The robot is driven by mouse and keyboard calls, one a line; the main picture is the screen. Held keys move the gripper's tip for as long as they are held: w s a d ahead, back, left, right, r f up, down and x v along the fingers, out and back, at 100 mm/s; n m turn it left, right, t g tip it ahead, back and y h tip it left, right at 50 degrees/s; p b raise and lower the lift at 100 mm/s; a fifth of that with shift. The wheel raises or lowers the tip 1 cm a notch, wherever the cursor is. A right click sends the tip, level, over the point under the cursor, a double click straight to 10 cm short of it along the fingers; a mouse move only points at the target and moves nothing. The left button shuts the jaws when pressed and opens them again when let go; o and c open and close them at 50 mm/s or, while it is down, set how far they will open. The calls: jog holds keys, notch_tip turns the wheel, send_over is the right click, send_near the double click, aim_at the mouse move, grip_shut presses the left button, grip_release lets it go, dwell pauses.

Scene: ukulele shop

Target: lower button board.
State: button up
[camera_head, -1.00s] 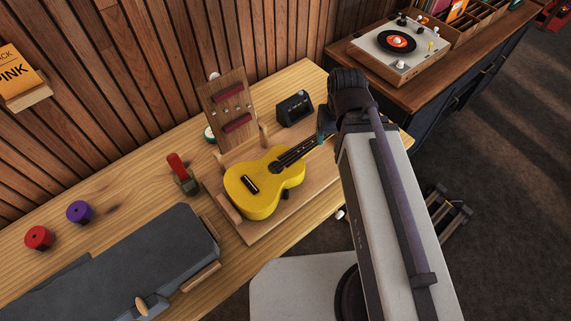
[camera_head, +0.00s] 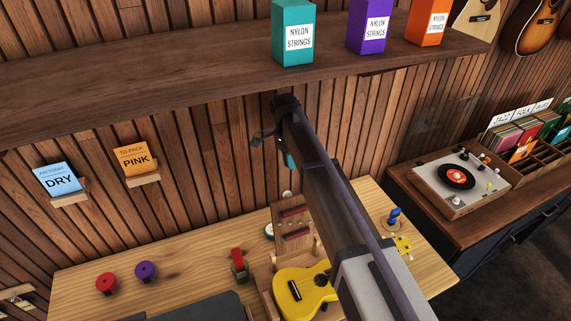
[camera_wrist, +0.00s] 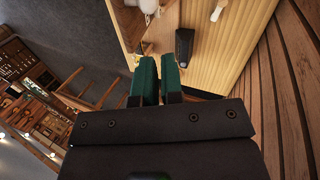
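The button board (camera_head: 285,222) is an upright brown wooden board with two dark red bars. It stands behind the yellow ukulele (camera_head: 300,293) on the bench, and my arm covers part of the area to its right. My gripper (camera_head: 289,160) is high above the bench, in front of the slatted wall and apart from the board; the head view shows it small and partly hidden. In the wrist view its two green fingers (camera_wrist: 159,65) are empty, with a narrow gap between them. The board is not clearly seen there.
A shelf with nylon string boxes (camera_head: 293,32) runs close above my wrist. A red-topped clamp (camera_head: 239,262) and two spools (camera_head: 107,284) stand left of the board. A blue item (camera_head: 394,216) stands at the bench's right. A dark box (camera_wrist: 208,42) lies below my gripper.

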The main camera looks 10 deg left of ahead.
jog(key=shift+m, duration=0.4)
jog(key=a, duration=0.1)
jog(key=a+r, duration=0.1)
jog(key=a, duration=0.1)
jog(key=a+r, duration=0.1)
jog(key=shift+w+a+r, duration=0.1)
jog(key=shift+w+a, duration=0.05)
jog(key=shift+w, duration=0.2)
grip_shut()
jog(key=b+x, duration=0.9)
jog(key=x, duration=0.1)
jog(key=shift+s, duration=0.25)
jog(key=shift+d, duration=0.25)
